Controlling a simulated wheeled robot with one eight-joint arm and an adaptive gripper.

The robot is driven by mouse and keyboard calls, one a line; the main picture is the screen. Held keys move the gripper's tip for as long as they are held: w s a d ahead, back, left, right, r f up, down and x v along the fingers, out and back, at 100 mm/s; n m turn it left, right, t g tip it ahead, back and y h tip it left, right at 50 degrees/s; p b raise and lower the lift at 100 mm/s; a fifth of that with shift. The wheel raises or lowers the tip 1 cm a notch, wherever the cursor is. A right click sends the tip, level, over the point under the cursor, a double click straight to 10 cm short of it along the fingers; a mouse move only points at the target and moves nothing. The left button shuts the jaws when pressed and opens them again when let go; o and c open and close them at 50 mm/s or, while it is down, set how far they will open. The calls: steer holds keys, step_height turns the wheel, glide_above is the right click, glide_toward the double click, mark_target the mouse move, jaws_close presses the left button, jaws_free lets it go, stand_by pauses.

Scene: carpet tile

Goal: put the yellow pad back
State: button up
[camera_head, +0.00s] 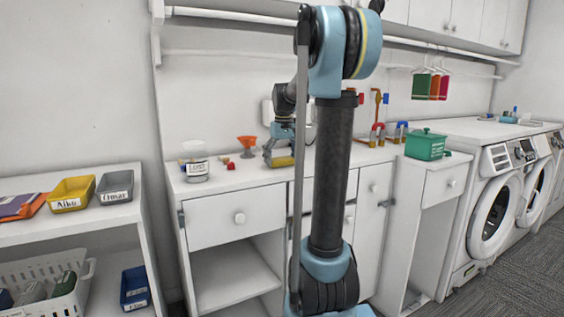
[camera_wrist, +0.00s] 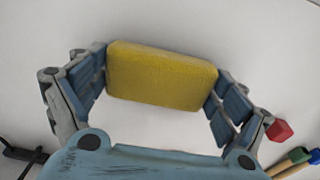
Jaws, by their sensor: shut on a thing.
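The yellow pad (camera_wrist: 160,77) is a thick, rounded block held between the two blue fingers of my gripper (camera_wrist: 161,92) in the wrist view. The fingers press on its left and right ends. I cannot tell whether the pad touches the counter.
A labelled jar (camera_head: 195,167) and an orange funnel (camera_head: 247,144) stand left of my gripper. A yellow bin (camera_head: 71,194) and a grey bin (camera_head: 115,187) sit on the left shelf.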

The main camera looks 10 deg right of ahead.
mark_target(283, 159)
steer(key=o, duration=1.1)
steer(key=shift+f, duration=0.1)
step_height(283, 159, up, 12)
steer(key=s, duration=0.1)
steer(key=s+f+m, duration=0.1)
steer(key=s+f, duration=0.9)
steer(key=s, duration=0.1)
steer(key=s+f+m+t, duration=0.1)
steer(key=s+f, duration=1)
steer(key=s+f+m, duration=0.1)
steer(key=s+f, duration=1)
steer(key=shift+s+d, duration=0.1)
steer(key=shift+s, duration=0.2)
